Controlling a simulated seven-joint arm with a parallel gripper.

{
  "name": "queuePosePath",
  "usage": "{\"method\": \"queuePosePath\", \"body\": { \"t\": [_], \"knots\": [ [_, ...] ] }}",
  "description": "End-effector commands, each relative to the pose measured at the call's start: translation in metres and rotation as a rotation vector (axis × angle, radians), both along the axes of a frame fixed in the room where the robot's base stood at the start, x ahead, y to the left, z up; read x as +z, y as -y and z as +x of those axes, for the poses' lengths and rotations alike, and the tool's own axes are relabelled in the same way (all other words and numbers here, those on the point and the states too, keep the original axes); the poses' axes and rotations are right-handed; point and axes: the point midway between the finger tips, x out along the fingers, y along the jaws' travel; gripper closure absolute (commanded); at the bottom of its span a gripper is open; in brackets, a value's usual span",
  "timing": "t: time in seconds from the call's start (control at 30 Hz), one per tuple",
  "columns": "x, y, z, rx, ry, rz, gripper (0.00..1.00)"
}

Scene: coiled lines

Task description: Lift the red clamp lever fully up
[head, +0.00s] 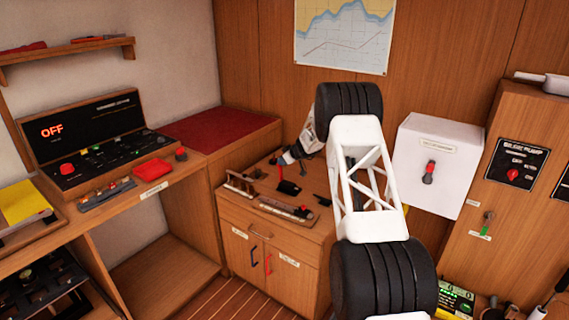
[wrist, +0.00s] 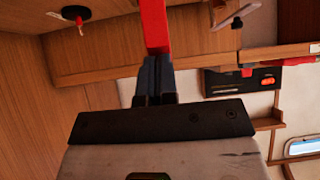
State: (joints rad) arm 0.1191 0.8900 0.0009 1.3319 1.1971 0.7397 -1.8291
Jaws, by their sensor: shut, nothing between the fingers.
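A red bar (wrist: 153,22), which appears to be the clamp lever, stands at the tips of my gripper (wrist: 158,64) in the wrist view and runs out of the top of the frame. The dark fingers are shut together with nothing between them. The bar lies right at or just beyond the fingertips; I cannot tell whether they touch. In the head view my gripper (head: 287,158) is small, above the back left of the cabinet top. A bit of red (head: 281,161) shows beside it, probably the lever. Its base and hinge are not clear.
The wooden cabinet top (head: 310,172) carries dark fittings and a wooden rack (head: 287,209). A red cushion (head: 225,128) lies at left, with a control panel (head: 95,140) beyond. A white box (head: 436,165) with a red-tipped switch is on the right. My arm hides part of the cabinet.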

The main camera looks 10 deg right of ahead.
Motion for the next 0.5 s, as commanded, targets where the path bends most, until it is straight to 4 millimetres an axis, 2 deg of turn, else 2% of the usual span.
{"method": "queuePosePath", "body": {
  "t": [0.2, 0.5],
  "knots": [
    [0.0, -0.0114, 0.0103, 0.0, 0.001, 0.001, 1.0],
    [-0.0012, -0.0127, 0.0113, -0.001, -0.001, 0.001, 1.0]
  ]
}}
